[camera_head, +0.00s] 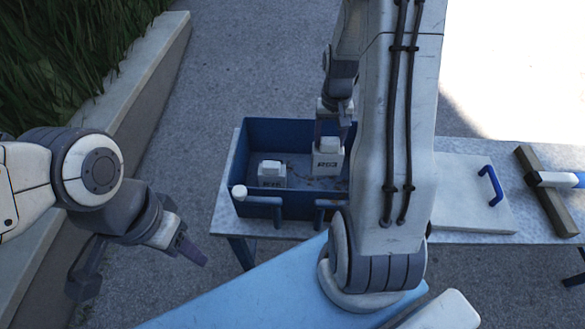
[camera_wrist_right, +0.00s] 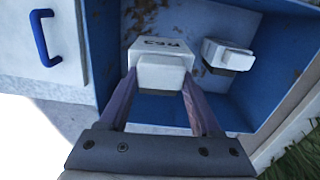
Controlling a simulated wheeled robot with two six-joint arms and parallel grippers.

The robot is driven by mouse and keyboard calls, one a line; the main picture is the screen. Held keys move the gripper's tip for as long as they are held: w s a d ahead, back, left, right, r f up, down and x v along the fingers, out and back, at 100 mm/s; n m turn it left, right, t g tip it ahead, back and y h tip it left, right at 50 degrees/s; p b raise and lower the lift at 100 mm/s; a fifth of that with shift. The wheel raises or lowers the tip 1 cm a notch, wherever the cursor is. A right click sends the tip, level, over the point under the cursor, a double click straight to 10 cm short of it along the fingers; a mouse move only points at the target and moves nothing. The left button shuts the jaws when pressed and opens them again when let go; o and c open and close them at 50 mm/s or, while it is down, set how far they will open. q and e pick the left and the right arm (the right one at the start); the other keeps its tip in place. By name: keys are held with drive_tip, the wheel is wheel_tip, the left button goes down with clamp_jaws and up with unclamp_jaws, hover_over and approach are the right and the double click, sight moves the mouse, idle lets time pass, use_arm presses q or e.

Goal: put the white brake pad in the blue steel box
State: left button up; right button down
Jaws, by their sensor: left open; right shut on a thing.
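The blue steel box (camera_head: 262,135) stands open on a table; its wall also shows in the right wrist view (camera_wrist_right: 225,18). A white brake pad (camera_head: 326,161), a block with dark lettering and a raised top, is inside the box at its right side. My right gripper (camera_head: 331,128) reaches down from above and is shut on this pad. The right wrist view shows the pad (camera_wrist_right: 160,72) between the two fingers. A similar white block (camera_head: 271,175) sits in the box to the left, apart from the held one. My left gripper (camera_head: 142,266) is open and empty, left of the table.
A white panel with a blue handle (camera_head: 489,184) lies on the table right of the box. A brown bar (camera_head: 545,190) and a blue-and-white tool (camera_head: 556,180) are at the far right. A low wall (camera_head: 146,88) with grass runs along the left.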

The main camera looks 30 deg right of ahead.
sight(329, 164)
drive_tip(key=shift+s+d+f, duration=0.1)
drive_tip(key=shift+s+d, duration=0.15)
drive_tip(key=shift+d, duration=0.15)
drive_tip(key=shift+d+f+m, duration=0.1)
drive_tip(key=shift+f+m, duration=0.2)
drive_tip(key=shift+f, duration=0.1)
wheel_tip(329, 164, down, 6)
drive_tip(key=shift+w+r+p, duration=0.1)
drive_tip(key=shift+r+p, duration=0.15)
drive_tip(key=shift+p, duration=0.3)
wheel_tip(329, 164, down, 4)
drive_tip(key=shift+r+p, duration=0.15)
drive_tip(key=shift+p, duration=0.15)
use_arm(q)
drive_tip(key=shift+w+r+n, duration=0.25)
drive_tip(key=shift+r+n, duration=0.1)
drive_tip(key=shift+r, duration=0.25)
drive_tip(key=shift+w+r+n, duration=0.25)
drive_tip(key=shift+r+n, duration=0.1)
drive_tip(key=shift+r, duration=0.25)
use_arm(e)
drive_tip(key=shift+f, duration=0.25)
use_arm(q)
drive_tip(key=shift+f, duration=0.1)
use_arm(e)
drive_tip(key=shift+f, duration=0.1)
drive_tip(key=shift+c, duration=0.4)
unclamp_jaws()
drive_tip(key=shift+f, duration=0.1)
